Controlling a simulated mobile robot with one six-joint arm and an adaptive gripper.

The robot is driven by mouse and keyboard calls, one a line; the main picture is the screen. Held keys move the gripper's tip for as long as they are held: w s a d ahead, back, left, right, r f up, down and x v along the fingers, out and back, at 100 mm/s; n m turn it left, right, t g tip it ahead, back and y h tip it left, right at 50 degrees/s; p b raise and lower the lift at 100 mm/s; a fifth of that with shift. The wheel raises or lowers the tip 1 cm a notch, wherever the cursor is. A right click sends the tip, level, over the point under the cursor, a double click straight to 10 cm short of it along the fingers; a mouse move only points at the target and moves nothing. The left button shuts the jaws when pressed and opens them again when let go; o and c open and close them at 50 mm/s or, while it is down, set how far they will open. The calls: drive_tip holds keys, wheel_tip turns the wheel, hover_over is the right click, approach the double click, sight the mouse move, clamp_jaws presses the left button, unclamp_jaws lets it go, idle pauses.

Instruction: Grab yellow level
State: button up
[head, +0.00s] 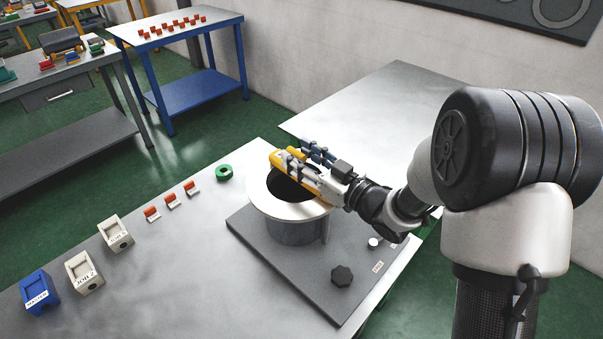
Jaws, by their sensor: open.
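The yellow level (278,160) is a long yellow bar at the top of the grey flanged cylinder (290,233). It lies over the pale flange ring, crossing part of the dark round opening. I cannot tell exactly how it rests on the ring. My gripper (305,158) is over the flange, reaching in from the right, with its fingers at the yellow level. The gripper is open, and its fingers hide part of the level. Whether they touch it cannot be made out.
The cylinder stands on a dark base plate (325,295) with a black knob (342,276). To its left on the metal table (170,300) are a green ring (224,173), several small red-and-white blocks, two white holders and a blue holder (39,291). The front-middle tabletop is clear.

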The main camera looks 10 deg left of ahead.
drive_tip(key=shift+c, duration=0.2)
clamp_jaws()
idle(0.3)
